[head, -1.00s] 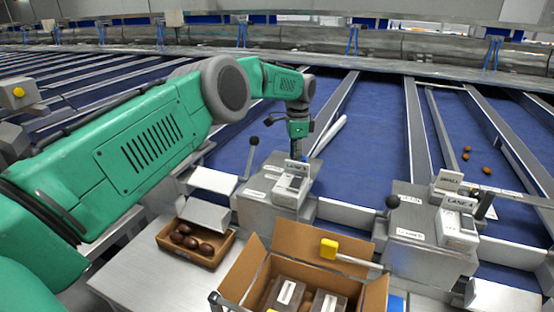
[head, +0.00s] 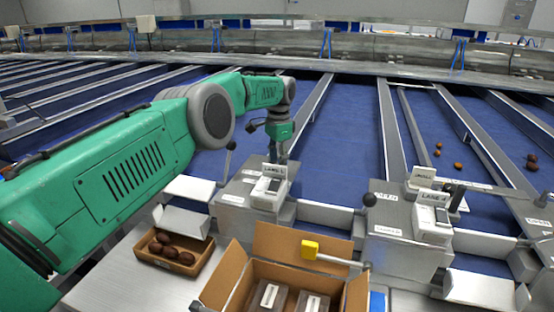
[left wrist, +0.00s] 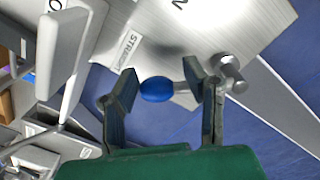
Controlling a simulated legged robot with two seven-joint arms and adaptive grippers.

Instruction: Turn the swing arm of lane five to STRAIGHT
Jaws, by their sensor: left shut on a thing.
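The lane five box (head: 240,192) stands at the belt's near edge, with its label sign (head: 273,169) on top; the digit is hard to read. My left gripper (head: 275,155) reaches over it from behind. A short rod runs from the knob to a metal pivot (left wrist: 230,74). A partly readable STRAIGHT label (left wrist: 130,48) lies on the plate beside the knob. The rest of the swing arm is hidden in the head view. My right gripper is not in view.
The lane four box (head: 405,235) with its black-knobbed lever stands to the right. Several dates lie on the blue belts at right.

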